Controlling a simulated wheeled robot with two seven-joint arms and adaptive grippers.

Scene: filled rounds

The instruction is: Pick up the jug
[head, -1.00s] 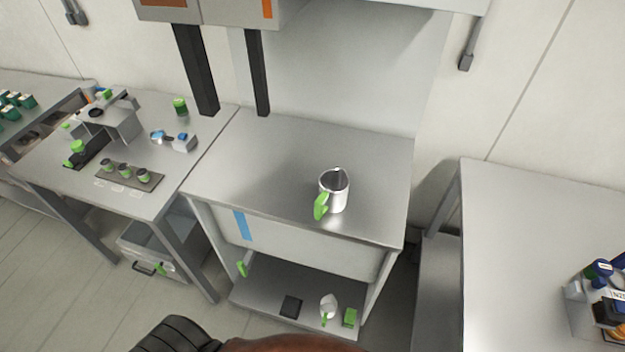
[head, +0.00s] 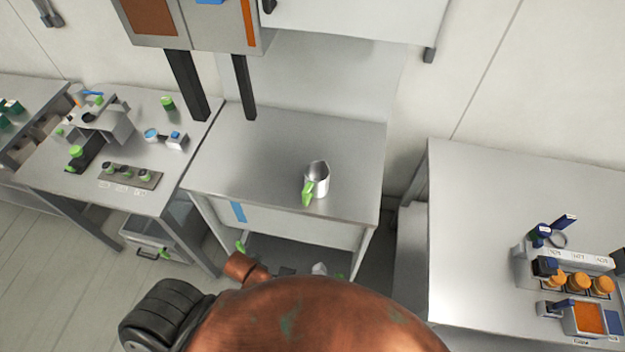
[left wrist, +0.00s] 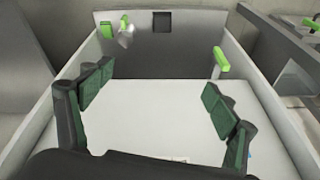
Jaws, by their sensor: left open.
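A metal jug (head: 319,178) with a green handle stands upright on the middle steel table (head: 260,150), near its front right; the handle faces the front left. A smaller pale vessel (head: 319,269) on the shelf below is mostly hidden by my body in the head view. The left wrist view shows a similar pale vessel (left wrist: 125,38) at the far end. My left gripper (left wrist: 160,100) is open in the left wrist view, with nothing between its dark green pads, over a white surface. It cannot be made out in the head view. My right gripper is not in view.
A table with green-knobbed equipment (head: 105,125) is at left. A right table (head: 460,240) carries a rack of orange-topped containers (head: 578,282). A green handle (left wrist: 221,60) shows at the wrist view's right.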

